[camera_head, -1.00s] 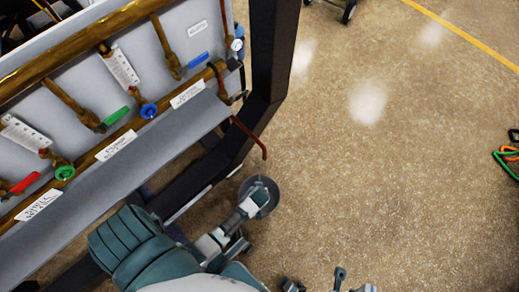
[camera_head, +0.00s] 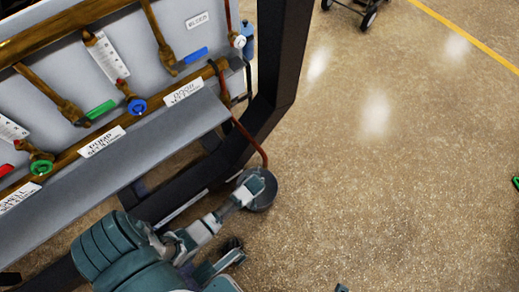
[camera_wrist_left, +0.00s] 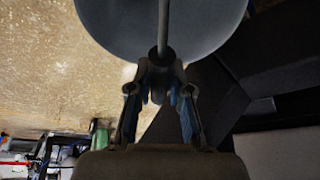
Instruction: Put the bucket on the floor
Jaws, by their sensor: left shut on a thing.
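The bucket (camera_head: 263,201) is a small round grey vessel near the middle of the head view, just below the open end of a bent copper pipe (camera_head: 254,145). My left gripper (camera_head: 257,184) reaches it from the lower left. In the left wrist view the bucket (camera_wrist_left: 110,22) fills the top, and my left gripper (camera_wrist_left: 160,85) is shut on its thin handle rod (camera_wrist_left: 163,30). The floor (camera_head: 390,190) lies below and to the right; I cannot tell the exact gap beneath the bucket. Only a dark tip, perhaps my right gripper, shows at the bottom edge.
A grey panel (camera_head: 130,150) with brass pipes, coloured valve handles and labels stands at the left. A black frame post (camera_head: 283,60) rises beside the bucket. A wheeled cart (camera_head: 357,8) is at the top.

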